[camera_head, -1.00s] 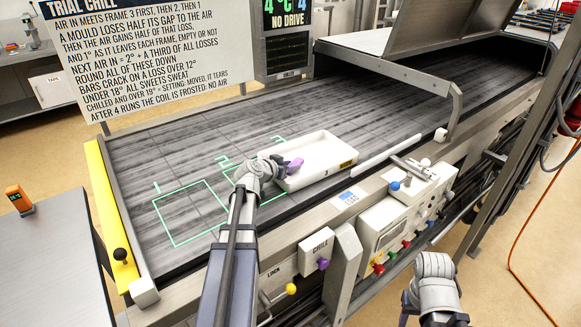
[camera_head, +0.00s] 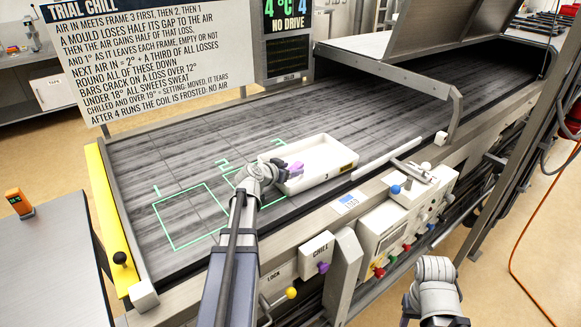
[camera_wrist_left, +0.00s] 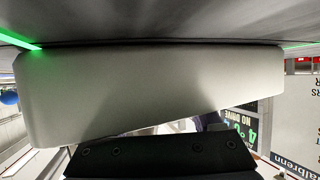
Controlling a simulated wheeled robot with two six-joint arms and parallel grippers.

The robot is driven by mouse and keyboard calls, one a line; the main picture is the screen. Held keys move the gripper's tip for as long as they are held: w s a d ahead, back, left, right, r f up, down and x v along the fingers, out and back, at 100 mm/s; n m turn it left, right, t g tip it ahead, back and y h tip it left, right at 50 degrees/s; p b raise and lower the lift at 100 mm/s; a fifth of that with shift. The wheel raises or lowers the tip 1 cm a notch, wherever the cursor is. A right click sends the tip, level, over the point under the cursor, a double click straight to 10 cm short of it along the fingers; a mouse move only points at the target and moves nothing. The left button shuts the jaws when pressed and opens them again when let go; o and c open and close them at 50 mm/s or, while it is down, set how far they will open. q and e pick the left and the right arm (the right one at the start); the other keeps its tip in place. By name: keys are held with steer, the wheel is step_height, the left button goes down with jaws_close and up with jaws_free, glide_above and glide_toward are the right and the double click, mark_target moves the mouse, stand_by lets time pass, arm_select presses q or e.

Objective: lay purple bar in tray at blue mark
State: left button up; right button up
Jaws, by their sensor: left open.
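The purple bar (camera_head: 297,167) shows at the tray's left end, just beyond my left gripper (camera_head: 280,173). The gripper is open at that end and partly covers the bar; whether they touch I cannot tell. In the left wrist view the tray's pale outer wall (camera_wrist_left: 150,90) fills the middle and hides its inside. I cannot make out a blue mark inside the tray. My right gripper (camera_head: 436,288) is low at the right, away from the tray, its fingers unclear.
Green outlines (camera_head: 190,217) mark the belt (camera_head: 140,235) left of the tray, which is clear there. A raised hood (camera_head: 450,30) stands at the back right. A control box (camera_head: 395,225) and a blue LOAD label (camera_head: 348,200) are along the front rail.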

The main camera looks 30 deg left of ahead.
arm_select(q)
steer(key=p+v, duration=0.5)
steer(key=v, duration=0.6)
steer(key=shift+s+r, duration=0.1)
steer(key=shift+r, duration=0.05)
steer(key=shift+s+r, duration=0.15)
steer(key=shift+s, duration=0.2)
steer(key=shift+a, duration=0.1)
